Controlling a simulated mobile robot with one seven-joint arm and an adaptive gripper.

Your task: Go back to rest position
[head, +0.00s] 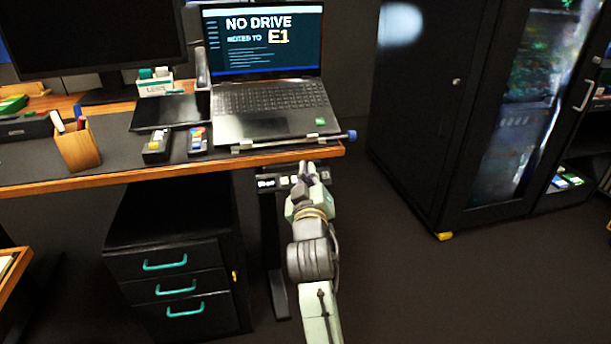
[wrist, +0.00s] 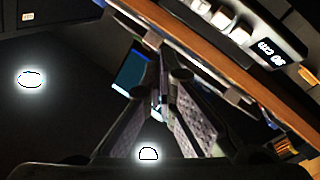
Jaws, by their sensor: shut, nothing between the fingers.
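My gripper (head: 307,170) is in front of the desk's right end, just below the desktop edge. Its fingers are together with nothing between them, as the wrist view also shows (wrist: 161,90). A dark panel (head: 266,183) with pale buttons and a small lit display hangs under the desk edge, beside and partly behind my gripper. In the wrist view the panel's display (wrist: 272,53) and white buttons are at the upper right, apart from the fingers. I cannot make out a trackball.
An open laptop (head: 265,97) stands on the desk (head: 110,183) above my gripper. A drawer cabinet (head: 170,250) stands at the lower left. A dark cabinet (head: 415,110) and a glass-fronted one (head: 520,130) stand at the right. The floor (head: 450,290) right of my arm is clear.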

